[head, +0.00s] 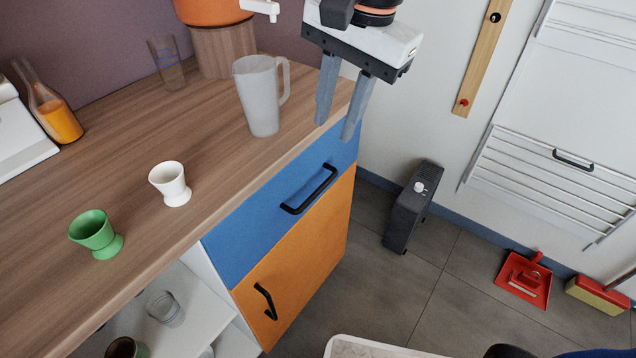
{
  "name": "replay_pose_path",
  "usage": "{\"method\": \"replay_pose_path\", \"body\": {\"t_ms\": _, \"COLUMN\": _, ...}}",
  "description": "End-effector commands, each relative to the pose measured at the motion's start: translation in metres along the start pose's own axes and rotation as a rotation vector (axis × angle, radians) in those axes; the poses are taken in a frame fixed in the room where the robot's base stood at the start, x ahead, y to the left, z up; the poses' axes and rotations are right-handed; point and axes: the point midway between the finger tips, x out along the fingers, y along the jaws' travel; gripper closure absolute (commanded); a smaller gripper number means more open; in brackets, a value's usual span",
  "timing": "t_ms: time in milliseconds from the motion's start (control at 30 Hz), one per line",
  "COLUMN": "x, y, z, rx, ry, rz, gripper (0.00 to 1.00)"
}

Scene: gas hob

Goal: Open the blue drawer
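The blue drawer (263,226) is under the wooden counter, at its right end, and looks shut. Its black bar handle (310,189) runs along the middle of its front. My gripper (336,130) hangs at the top, beyond the handle and near the counter's right end. Its two grey fingers point down and stand apart, with nothing seen between them. It is apart from the handle.
An orange door (315,250) with a black handle is below the drawer. A frosted jug (262,98), a white cup (171,184) and a green cup (95,234) stand on the counter. A dark heater (411,207) stands on the floor to the right.

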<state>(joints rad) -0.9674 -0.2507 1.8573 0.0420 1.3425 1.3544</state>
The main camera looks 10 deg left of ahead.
Motion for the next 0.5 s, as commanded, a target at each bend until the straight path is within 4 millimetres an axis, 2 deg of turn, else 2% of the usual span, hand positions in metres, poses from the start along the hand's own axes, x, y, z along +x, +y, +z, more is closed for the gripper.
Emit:
{"method": "replay_pose_path", "body": {"t_ms": 167, "x": 0.013, "y": 0.000, "z": 0.001, "rx": 0.001, "ry": -0.001, "rz": 0.003, "gripper": 0.72}}
{"method": "replay_pose_path", "body": {"t_ms": 500, "x": 0.071, "y": 0.001, "z": 0.001, "rx": 0.000, "ry": -0.001, "rz": 0.005, "gripper": 0.72}}
